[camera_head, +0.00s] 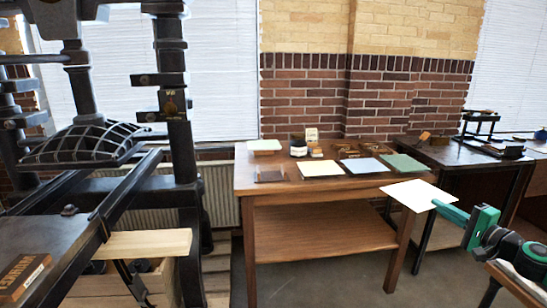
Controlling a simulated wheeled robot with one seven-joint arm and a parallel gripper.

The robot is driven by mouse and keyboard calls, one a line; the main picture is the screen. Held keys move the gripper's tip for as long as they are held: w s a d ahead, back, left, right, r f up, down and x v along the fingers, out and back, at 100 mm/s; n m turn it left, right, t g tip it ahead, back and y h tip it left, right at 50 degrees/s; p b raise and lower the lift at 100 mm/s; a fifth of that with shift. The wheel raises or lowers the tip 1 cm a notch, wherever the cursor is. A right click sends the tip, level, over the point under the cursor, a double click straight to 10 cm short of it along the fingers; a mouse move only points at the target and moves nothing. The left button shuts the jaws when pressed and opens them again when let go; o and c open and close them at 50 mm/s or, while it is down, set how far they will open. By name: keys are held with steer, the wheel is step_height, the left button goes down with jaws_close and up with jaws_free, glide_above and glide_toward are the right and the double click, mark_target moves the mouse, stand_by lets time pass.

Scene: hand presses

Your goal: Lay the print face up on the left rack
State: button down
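A white sheet (410,194), which looks like the print, is held out level in front of the table's right corner. My green gripper (440,206) is at the lower right and appears shut on the sheet's right edge. The sheet's upper side looks plain white, with no marking that I can make out. I cannot pick out the left rack for certain. A pale wooden board (145,244) juts out beside the press at the left.
A brown wooden table (240,183) with a lower shelf stands in the middle, bearing pale sheets (321,169), a green sheet (404,163) and small items. A black iron press (180,150) fills the left. A dark table (450,157) stands behind at the right.

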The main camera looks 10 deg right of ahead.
steer(key=w+a+f+n+y, duration=0.1)
steer(key=w+a+f+y, duration=0.1)
steer(key=w+a+f, duration=0.4)
steer(key=w+a+f+n+y, duration=0.1)
steer(key=w+a+f, duration=0.25)
steer(key=a, duration=0.55)
steer(key=w+a+f+n+g+y, duration=0.15)
steer(key=a+f, duration=0.35)
steer(key=a, duration=0.5)
steer(key=w+a+f+n+g+y, duration=0.1)
steer(key=a+f+y, duration=0.1)
steer(key=a+f, duration=0.65)
step_height(320, 180, up, 16)
steer(key=w+a+m+t+h, duration=0.2)
steer(key=h, duration=0.2)
steer(key=shift+w+a+m, duration=0.2)
steer(key=shift+w+m, duration=0.15)
steer(key=shift+w, duration=0.05)
steer(key=shift+w+y, duration=0.1)
steer(key=shift+y, duration=0.15)
steer(key=w+a+r, duration=0.2)
steer(key=w+r, duration=0.2)
steer(key=w, duration=0.2)
steer(key=shift+w, duration=0.2)
